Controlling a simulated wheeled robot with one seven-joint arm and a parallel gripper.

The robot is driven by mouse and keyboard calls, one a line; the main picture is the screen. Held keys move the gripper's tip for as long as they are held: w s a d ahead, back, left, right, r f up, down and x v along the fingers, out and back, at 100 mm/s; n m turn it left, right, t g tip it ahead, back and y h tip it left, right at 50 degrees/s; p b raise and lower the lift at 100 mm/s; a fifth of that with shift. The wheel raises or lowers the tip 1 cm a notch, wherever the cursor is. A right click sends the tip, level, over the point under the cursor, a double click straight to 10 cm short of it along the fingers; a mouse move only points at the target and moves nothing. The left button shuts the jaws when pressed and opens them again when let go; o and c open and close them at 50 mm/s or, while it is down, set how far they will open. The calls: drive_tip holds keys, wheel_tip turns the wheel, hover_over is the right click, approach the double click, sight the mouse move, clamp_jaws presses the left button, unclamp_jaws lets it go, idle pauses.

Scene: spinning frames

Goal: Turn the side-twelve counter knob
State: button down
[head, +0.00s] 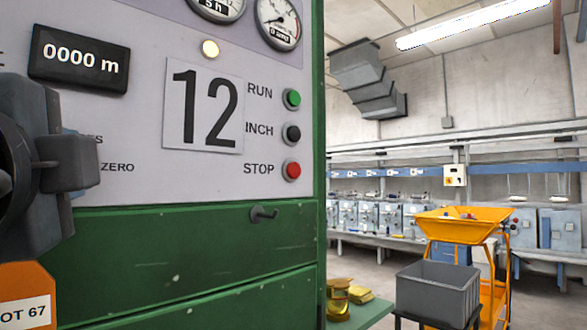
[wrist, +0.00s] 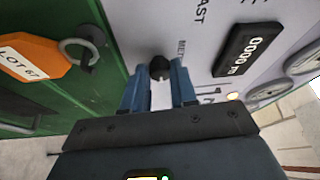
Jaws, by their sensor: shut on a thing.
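The counter knob (wrist: 160,67) is small, round and black, on the pale panel in the wrist view. My gripper (wrist: 158,82) has its two blue fingers on either side of it, shut on it. In the head view my dark wrist and gripper body cover the left of the panel and hide the knob and most of the fingers. The counter display (head: 79,60) reads 0000 m, and it also shows in the wrist view (wrist: 248,48). The side number plate (head: 203,106) reads 12.
Green RUN (head: 292,98), black INCH (head: 293,133) and red STOP (head: 292,170) buttons sit right of the plate. An orange LOT 67 tag (wrist: 33,57) hangs from a ring near the gripper. A grey crate (head: 437,290) stands right.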

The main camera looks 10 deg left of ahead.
drive_tip(key=c, duration=0.9)
unclamp_jaws()
drive_tip(key=shift+b+v, duration=0.65)
drive_tip(key=shift+v, duration=3.25)
